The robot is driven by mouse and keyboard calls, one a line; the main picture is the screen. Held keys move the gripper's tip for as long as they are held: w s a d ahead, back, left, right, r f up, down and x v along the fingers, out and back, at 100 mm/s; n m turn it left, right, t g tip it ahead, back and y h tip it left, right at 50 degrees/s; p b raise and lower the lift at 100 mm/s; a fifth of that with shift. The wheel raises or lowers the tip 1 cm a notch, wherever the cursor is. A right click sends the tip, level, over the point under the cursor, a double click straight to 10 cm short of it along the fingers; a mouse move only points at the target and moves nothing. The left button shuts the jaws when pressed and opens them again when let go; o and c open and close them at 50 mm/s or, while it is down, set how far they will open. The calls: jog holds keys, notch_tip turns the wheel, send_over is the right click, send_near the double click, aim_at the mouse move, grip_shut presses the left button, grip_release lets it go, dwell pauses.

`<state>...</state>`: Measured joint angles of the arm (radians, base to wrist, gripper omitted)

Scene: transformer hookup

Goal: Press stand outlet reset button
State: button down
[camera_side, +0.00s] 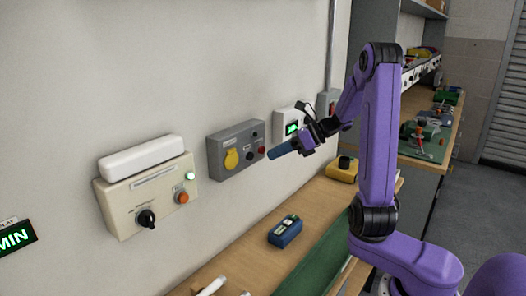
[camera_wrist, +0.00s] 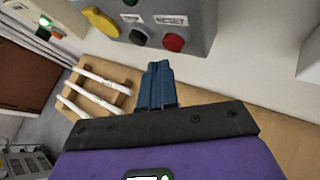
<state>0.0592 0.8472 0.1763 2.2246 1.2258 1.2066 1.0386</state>
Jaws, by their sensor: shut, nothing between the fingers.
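A grey outlet box (camera_side: 236,149) is mounted on the wall, with a yellow round cover (camera_side: 231,159), a small black button and a red button (camera_side: 261,150). In the wrist view the grey box fills the top, with a dark round button (camera_wrist: 138,37) and the red button (camera_wrist: 173,42) on its face. Its labels are too small to read. My gripper (camera_side: 270,154) is shut and empty, its blue fingers pointing at the wall close to the red button. In the wrist view the fingertips (camera_wrist: 159,66) sit below the two buttons, seemingly apart from them.
A cream panel (camera_side: 148,195) with a black knob and orange button is left of the box. A white box with a green display (camera_side: 291,124) is to its right. Below, the bench (camera_side: 245,262) holds a blue device (camera_side: 286,231), a yellow box (camera_side: 342,168) and white rods (camera_wrist: 100,78).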

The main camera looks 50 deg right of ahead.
jog(key=shift+w, duration=0.1)
dwell(0.7)
jog(key=shift+w, duration=0.35)
jog(key=shift+w, duration=0.4)
dwell(0.8)
jog(key=shift+s, duration=0.85)
jog(key=s, duration=0.5)
dwell(0.5)
dwell(0.6)
